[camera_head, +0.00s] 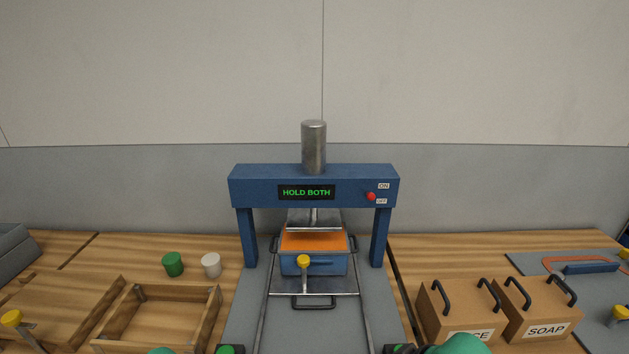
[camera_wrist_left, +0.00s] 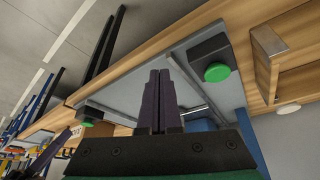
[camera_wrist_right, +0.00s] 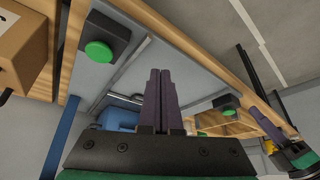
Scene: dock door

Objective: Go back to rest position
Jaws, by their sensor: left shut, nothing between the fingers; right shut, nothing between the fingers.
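My left gripper (camera_wrist_left: 160,75) is shut and empty in the left wrist view. My right gripper (camera_wrist_right: 160,75) is shut and empty in the right wrist view. The blue press (camera_head: 315,186) stands in the middle with a display (camera_head: 307,192) reading "HOLD BOTH". One green button (camera_wrist_left: 217,73) and another green button (camera_wrist_left: 88,123) sit on dark boxes at the press base's front corners. Both fingertip pairs appear apart from the buttons.
A blue box with an orange top (camera_head: 315,240) sits under the press plate. Wooden trays (camera_head: 205,318), a green cup (camera_head: 173,264) and a white cup (camera_head: 211,264) are at left. Cardboard boxes, one labelled SOAP (camera_head: 540,307), stand at right. A grey wall closes the back.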

